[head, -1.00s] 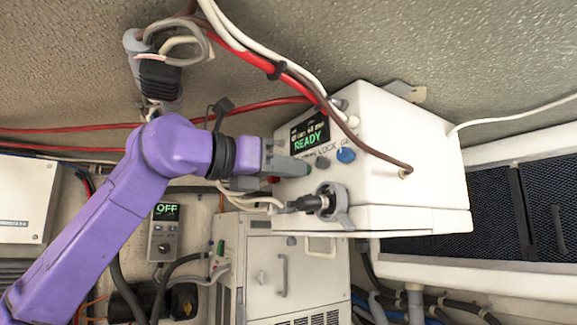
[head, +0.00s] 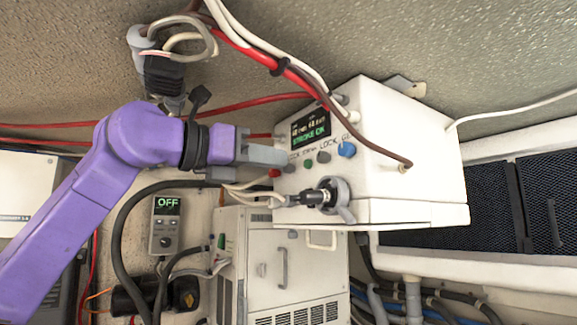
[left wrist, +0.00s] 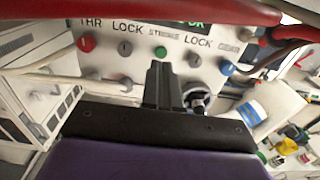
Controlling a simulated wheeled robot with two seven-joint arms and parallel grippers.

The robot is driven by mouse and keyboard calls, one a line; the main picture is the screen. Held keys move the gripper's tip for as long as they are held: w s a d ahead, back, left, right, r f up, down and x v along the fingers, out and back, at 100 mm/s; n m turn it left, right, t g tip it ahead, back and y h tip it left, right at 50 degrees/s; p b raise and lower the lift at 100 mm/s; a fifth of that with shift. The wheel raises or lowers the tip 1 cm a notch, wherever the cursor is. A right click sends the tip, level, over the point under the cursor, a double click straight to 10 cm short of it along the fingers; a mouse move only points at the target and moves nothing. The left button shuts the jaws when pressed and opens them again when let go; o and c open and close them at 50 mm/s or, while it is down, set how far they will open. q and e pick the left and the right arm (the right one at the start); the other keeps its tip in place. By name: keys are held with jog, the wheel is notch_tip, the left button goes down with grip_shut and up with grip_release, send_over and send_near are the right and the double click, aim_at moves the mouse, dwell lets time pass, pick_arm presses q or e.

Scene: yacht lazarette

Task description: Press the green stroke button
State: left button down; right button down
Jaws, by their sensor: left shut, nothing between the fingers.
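The green stroke button (head: 308,163) is on the front panel of a white control box (head: 400,150). It also shows in the left wrist view (left wrist: 161,52), under the label "STROKE", just beyond my fingertips. My left gripper (head: 285,157) is shut and empty, pointing at the panel. In the head view its tips are a short gap to the left of the button. The box's display (head: 310,129) reads "STROKE OK" in green on its lower line. My right gripper is not in view.
Red and white cables (head: 262,60) run above. A small unit reading "OFF" (head: 166,225) hangs lower left.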

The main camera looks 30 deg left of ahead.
pick_arm(q)
jog(key=b+v, duration=0.2)
jog(key=v, duration=0.7)
jog(key=shift+s, duration=0.2)
jog(key=shift+w, duration=0.15)
